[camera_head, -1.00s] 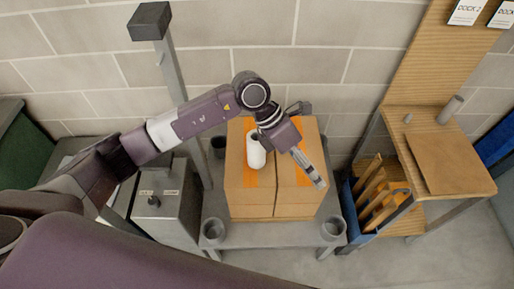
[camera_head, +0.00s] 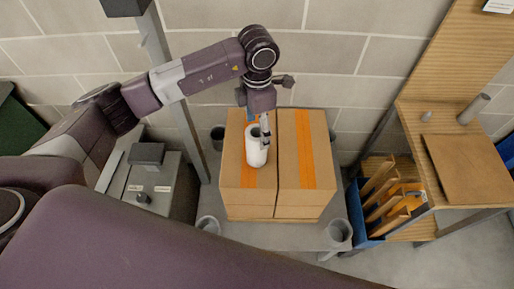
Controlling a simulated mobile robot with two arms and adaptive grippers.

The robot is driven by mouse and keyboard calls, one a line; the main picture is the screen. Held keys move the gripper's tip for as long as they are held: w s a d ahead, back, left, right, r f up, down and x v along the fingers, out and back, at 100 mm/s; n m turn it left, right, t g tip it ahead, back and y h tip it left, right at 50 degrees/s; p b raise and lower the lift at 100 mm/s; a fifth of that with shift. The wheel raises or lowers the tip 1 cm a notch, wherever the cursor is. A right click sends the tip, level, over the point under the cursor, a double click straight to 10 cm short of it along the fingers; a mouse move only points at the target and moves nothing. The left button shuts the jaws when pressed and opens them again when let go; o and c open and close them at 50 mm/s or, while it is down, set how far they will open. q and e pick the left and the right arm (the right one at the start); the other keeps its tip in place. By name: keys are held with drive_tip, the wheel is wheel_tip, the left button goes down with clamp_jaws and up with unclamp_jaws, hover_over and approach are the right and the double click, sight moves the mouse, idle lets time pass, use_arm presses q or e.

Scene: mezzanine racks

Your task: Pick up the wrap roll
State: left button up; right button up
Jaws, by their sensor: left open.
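The wrap roll (camera_head: 256,153) is a white upright cylinder with a dark hole in its top. It stands on the left one of two cardboard boxes (camera_head: 238,185) with orange tape. My left gripper (camera_head: 264,133) points down at the roll's upper right side, with its fingers close to the rim. It is open. Whether a finger touches the roll or sits in its hole, I cannot tell. My right gripper does not show.
The boxes rest on a grey table (camera_head: 285,235) with grey cups at its corners. A grey post (camera_head: 180,110) rises at the left. A blue bin (camera_head: 358,215) with cardboard pieces and a wooden bench (camera_head: 440,200) stand at the right.

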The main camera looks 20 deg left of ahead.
sight(257, 137)
use_arm(q)
drive_tip(key=shift+f+b, duration=0.45)
drive_tip(key=shift+f, duration=0.2)
drive_tip(key=shift+w+f+p, duration=0.1)
drive_tip(key=shift+f+p, duration=0.2)
drive_tip(key=shift+f, duration=0.4)
drive_tip(key=shift+f+p, duration=0.45)
drive_tip(key=shift+f, duration=0.35)
wheel_tip(257, 137, down, 4)
drive_tip(key=shift+a+f+p, duration=0.1)
drive_tip(key=shift+f+p, duration=0.1)
drive_tip(key=shift+p, duration=0.8)
drive_tip(key=shift+f, duration=0.25)
drive_tip(key=c, duration=1.4)
drive_tip(key=shift+r, duration=0.1)
drive_tip(key=shift+c, duration=0.7)
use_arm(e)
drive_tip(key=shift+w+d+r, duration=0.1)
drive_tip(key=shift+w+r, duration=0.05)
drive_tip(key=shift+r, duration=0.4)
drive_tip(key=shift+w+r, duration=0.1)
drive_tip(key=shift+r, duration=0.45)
